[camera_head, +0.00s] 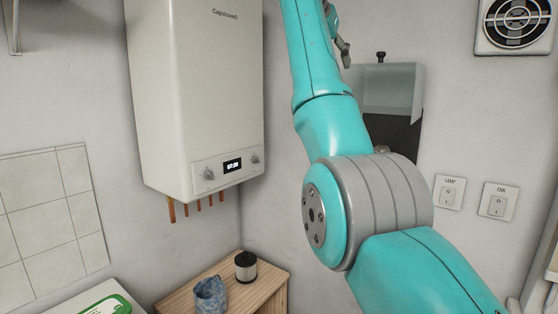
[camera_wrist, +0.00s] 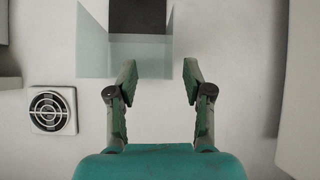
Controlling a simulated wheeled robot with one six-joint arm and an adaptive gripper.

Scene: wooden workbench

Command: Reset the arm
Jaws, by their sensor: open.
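My gripper (camera_wrist: 157,80) is open and empty in the wrist view, its two fingers apart with bare wall between and beyond them. In the head view my turquoise arm rises from the lower right, bends at a grey joint and reaches up past the top edge. Part of my gripper (camera_head: 340,40) shows there near the top, beside the arm. Most of the gripper is hidden or out of frame in that view.
A white boiler (camera_head: 195,90) hangs left of my arm. A glass-sided box (camera_head: 403,88) is behind the arm, with a fan (camera_head: 515,22) and two switches labelled LAMP (camera_head: 447,193) and FAN (camera_head: 498,201) to the right. A wooden cabinet (camera_head: 270,283) holds a dark-lidded jar (camera_head: 245,267) and a blue patterned item (camera_head: 210,296).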

